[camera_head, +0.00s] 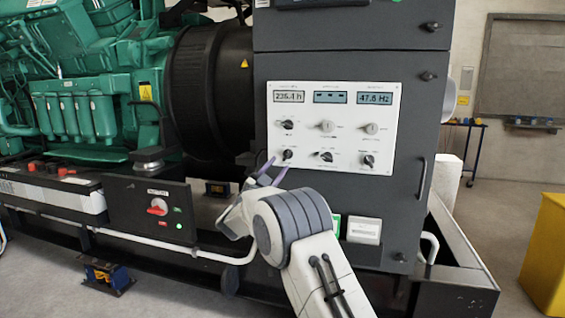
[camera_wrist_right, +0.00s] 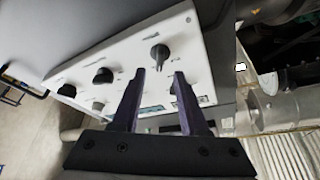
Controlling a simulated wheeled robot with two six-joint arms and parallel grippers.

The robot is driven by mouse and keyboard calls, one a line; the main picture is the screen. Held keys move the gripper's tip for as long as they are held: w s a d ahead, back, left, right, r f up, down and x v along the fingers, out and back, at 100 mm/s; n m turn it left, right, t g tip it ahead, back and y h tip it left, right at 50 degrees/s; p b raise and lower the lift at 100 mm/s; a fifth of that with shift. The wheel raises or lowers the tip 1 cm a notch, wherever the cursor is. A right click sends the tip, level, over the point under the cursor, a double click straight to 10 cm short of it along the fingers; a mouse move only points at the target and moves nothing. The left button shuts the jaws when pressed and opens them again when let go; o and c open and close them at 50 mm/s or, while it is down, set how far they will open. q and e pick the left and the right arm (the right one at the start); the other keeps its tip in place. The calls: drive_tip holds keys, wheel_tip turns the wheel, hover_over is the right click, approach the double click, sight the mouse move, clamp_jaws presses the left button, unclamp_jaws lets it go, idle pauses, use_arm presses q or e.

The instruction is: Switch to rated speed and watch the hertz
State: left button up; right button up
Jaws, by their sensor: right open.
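My right gripper (camera_head: 269,167) is open and empty, just below and left of the lower left knob (camera_head: 287,155). In the right wrist view, the open fingers (camera_wrist_right: 158,75) point at a black knob (camera_wrist_right: 159,54), which shows just beyond and between the tips. Contact cannot be told. My left gripper is out of view.
A battery switch box (camera_head: 152,208) with a red knob sits low at left, beside the green engine (camera_head: 85,75). A cabinet handle (camera_head: 422,178) sticks out right of the panel. A yellow box (camera_head: 545,255) stands on the floor at far right, with open floor before it.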

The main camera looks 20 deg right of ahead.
drive_tip(key=v, duration=0.5)
drive_tip(key=shift+s+a+f, duration=0.15)
drive_tip(key=shift+s+a, duration=0.1)
drive_tip(key=shift+s, duration=0.05)
drive_tip(key=shift+a, duration=0.1)
